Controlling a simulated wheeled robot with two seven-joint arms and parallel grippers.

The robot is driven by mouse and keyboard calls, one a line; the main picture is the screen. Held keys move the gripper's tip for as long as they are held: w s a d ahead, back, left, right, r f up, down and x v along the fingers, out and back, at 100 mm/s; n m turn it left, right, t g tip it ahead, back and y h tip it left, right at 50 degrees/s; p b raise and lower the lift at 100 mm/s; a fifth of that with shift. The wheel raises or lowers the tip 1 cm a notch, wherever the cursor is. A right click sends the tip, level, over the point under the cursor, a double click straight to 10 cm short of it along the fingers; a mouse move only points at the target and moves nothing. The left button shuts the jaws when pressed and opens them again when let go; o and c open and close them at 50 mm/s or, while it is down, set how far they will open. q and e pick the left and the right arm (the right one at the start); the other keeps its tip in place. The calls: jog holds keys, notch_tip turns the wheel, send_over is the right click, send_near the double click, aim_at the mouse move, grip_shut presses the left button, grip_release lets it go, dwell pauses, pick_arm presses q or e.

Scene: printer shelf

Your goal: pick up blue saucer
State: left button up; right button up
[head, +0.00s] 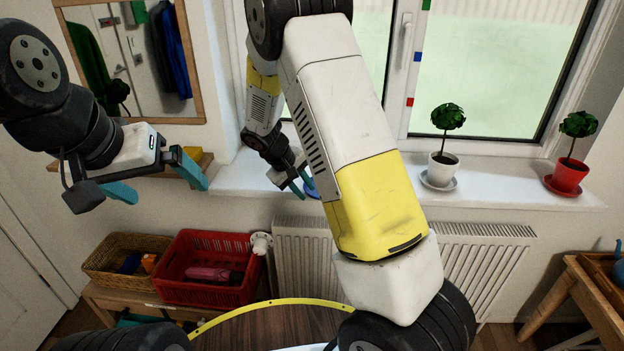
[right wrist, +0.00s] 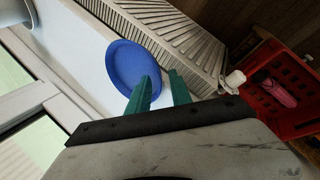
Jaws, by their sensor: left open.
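The blue saucer (right wrist: 125,62) lies empty on the white windowsill in the right wrist view. In the head view only a small part of the blue saucer (head: 313,194) shows, the rest hidden behind my right arm. My right gripper (right wrist: 161,76) is open at the saucer's edge; one teal finger overlaps the saucer in the picture and the other is just outside its rim. In the head view my right gripper (head: 301,188) is partly hidden at the sill. My left gripper (head: 171,193) is open and empty at the left, away from the saucer.
A white pot (head: 442,169) and a red pot (head: 567,175) with plants stand on the sill (head: 510,191). A radiator (head: 300,250) is below. A red crate (head: 210,291) and a wicker basket (head: 103,262) stand lower left. A mirror (head: 190,60) hangs at upper left.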

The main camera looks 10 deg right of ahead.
jog(key=shift+c, duration=0.3)
grip_shut()
dwell(1.1)
